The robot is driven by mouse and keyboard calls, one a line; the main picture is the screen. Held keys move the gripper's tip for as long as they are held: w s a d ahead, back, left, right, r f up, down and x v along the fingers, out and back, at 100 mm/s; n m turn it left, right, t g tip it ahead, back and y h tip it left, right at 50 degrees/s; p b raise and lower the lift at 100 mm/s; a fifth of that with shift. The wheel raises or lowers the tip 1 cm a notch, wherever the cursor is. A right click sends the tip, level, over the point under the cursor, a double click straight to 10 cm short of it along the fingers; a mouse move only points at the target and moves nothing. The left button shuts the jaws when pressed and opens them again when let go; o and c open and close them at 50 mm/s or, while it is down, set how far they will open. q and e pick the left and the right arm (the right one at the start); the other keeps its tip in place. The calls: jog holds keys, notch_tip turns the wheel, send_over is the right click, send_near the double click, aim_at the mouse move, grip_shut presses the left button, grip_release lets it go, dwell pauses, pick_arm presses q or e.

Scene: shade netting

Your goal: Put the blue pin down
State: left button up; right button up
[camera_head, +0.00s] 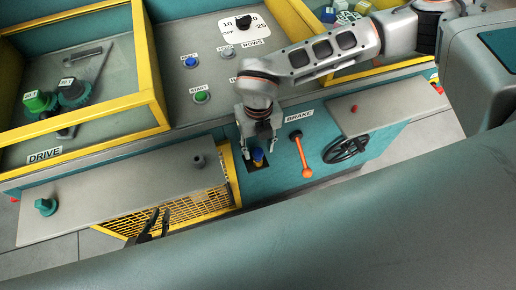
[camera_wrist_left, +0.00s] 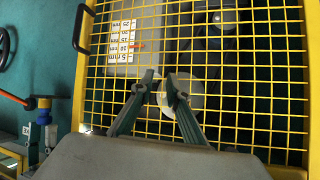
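The blue pin (camera_head: 258,154) has a blue top and a yellowish lower part. It stands at a dark recess in the teal front panel, left of the orange brake lever; its lower end is hard to see. My right gripper (camera_head: 258,145) points down just over it. Its fingers look spread to either side of the pin's top, with no clear contact. A blue-topped post, likely the pin, shows at the left of the left wrist view (camera_wrist_left: 43,116). My left gripper (camera_head: 157,223) is empty in front of the yellow mesh guard; in the wrist view its fingertips (camera_wrist_left: 160,76) stand apart.
The yellow mesh guard (camera_wrist_left: 240,100) fills most of the left wrist view. The orange brake lever (camera_head: 301,153) and black handwheel (camera_head: 346,149) are right of the pin. A grey shelf (camera_head: 120,190) with a knob is at left. Yellow-framed trays stand behind.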

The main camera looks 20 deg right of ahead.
aim_at(258, 152)
notch_tip(258, 152, up, 10)
jog(key=shift+b, duration=0.4)
jog(key=shift+r, duration=0.1)
